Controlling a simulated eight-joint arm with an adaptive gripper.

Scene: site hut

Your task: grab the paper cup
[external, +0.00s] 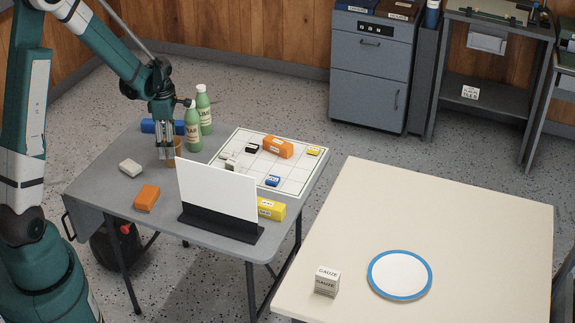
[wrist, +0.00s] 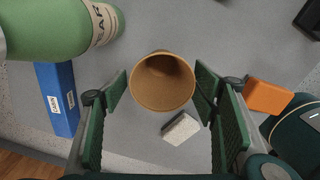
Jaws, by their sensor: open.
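The paper cup (wrist: 163,83) is brown and open at the top. In the wrist view it stands on the grey table (wrist: 220,45), with its mouth facing the camera. My gripper (wrist: 162,100) is open, with one green-padded finger on each side of the cup. A gap shows between the cup and each finger, though the right finger is close to the rim. In the external view my gripper (external: 163,143) points down over the table, and part of the cup (external: 178,148) shows behind and beside the fingers.
Green bottles (external: 204,110) and a blue block (external: 150,126) stand close to my gripper. A white upright panel (external: 215,190) stands in front. A white block (external: 131,167) and an orange block (external: 147,197) lie at the left. A grid board (external: 291,178) holds several blocks.

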